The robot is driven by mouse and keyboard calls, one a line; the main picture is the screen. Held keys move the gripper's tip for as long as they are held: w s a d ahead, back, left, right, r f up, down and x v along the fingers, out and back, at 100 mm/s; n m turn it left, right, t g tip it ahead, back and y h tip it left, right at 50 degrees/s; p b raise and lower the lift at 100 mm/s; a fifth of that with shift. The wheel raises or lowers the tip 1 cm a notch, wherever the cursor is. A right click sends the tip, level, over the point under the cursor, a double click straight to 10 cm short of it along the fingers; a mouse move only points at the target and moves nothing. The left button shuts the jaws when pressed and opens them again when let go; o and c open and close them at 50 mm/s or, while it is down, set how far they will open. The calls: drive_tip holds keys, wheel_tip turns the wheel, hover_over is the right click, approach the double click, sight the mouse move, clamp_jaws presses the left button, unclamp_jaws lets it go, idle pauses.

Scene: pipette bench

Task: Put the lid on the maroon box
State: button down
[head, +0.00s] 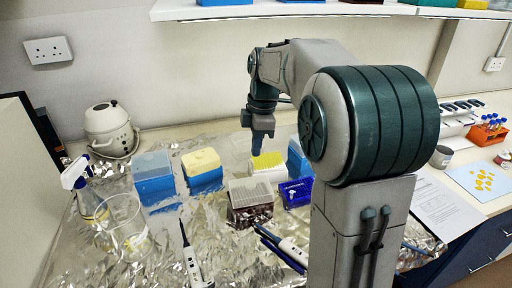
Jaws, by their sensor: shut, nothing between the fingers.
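The maroon box (252,217) stands on the foil-covered bench near the middle of the head view. A pale, translucent lid-like cover (250,189) shows on top of it, with the maroon base visible below. I cannot tell whether this cover is fully seated. My gripper (257,150) points down behind the maroon box, above the open box with yellow tips (267,164). It looks shut and empty, apart from the maroon box.
A blue box (153,178) and a cream-lidded box (202,164) stand to the left. A dark blue rack (297,193) sits right of the maroon box. Pipettes (191,262) lie in front. A glass beaker (124,228) stands at left.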

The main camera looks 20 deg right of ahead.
drive_tip(key=p, duration=0.2)
drive_tip(key=h+p, duration=0.1)
drive_tip(key=p, duration=0.4)
hover_over(251, 184)
wheel_tip(251, 184, down, 6)
drive_tip(key=shift+w+r, duration=0.1)
drive_tip(key=shift+r, duration=0.05)
drive_tip(key=shift+f+b, duration=1.5)
drive_tip(key=shift+f, duration=0.35)
drive_tip(key=shift+f, duration=0.3)
drive_tip(key=shift+r, duration=0.2)
drive_tip(key=shift+r+p, duration=1.7)
drive_tip(key=shift+r, duration=0.7)
